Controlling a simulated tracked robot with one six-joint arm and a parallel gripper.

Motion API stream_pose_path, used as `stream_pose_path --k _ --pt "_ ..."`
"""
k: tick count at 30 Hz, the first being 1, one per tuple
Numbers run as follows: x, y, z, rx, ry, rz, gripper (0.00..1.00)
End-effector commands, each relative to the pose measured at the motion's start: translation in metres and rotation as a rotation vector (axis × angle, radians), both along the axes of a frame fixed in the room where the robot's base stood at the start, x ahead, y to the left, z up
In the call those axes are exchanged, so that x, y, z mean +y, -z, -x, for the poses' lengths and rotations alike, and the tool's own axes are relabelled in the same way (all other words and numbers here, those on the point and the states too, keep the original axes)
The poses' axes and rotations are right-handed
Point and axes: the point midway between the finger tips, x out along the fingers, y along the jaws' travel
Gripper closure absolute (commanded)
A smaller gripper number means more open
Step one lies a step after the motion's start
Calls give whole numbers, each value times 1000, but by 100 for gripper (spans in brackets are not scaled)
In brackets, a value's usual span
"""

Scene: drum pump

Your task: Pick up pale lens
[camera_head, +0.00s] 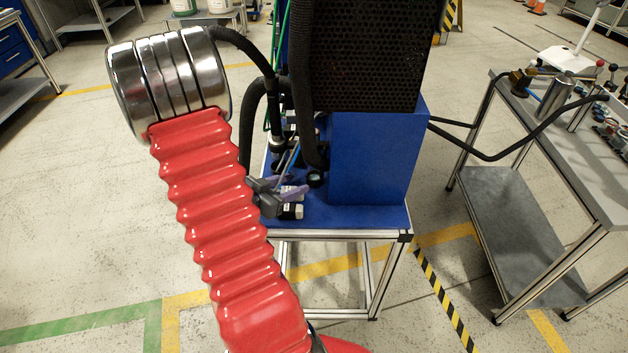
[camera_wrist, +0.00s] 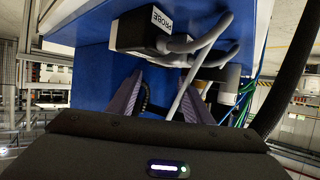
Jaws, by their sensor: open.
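On the blue platform (camera_head: 338,217), two small white-and-black pieces, a front one (camera_head: 291,211) and a rear one (camera_head: 295,192), lie beside my gripper (camera_head: 277,187). One of them may be the pale lens; I cannot tell which. The wrist view shows a pale cylinder with dark print (camera_wrist: 229,84), right of the purple fingers and outside them. My gripper (camera_wrist: 158,92) is open, its two purple fingers apart, with no pale piece between them. A grey cable passes by the right finger. My gripper partly hides the pieces in the head view.
A black box labelled PROBE (camera_wrist: 140,33) with grey cables is close above the fingers in the wrist view. A tall blue housing (camera_head: 372,158) with a black perforated panel (camera_head: 365,50) stands right of the gripper. Black hoses hang nearby. A grey side table (camera_head: 575,150) stands right.

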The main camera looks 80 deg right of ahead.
Motion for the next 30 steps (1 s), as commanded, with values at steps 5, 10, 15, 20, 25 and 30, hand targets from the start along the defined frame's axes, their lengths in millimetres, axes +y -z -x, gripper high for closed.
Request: stream_pose_path --k 5,10,15,20,25,30 --pt "-19 10 11 1 3 -1 54" --pt "-28 14 16 1 1 -1 54" --pt "-29 14 16 0 0 -1 54" --pt "-30 14 16 0 0 -1 54" --pt "-38 19 20 0 2 -1 54" --pt "-57 30 30 0 4 -1 54"
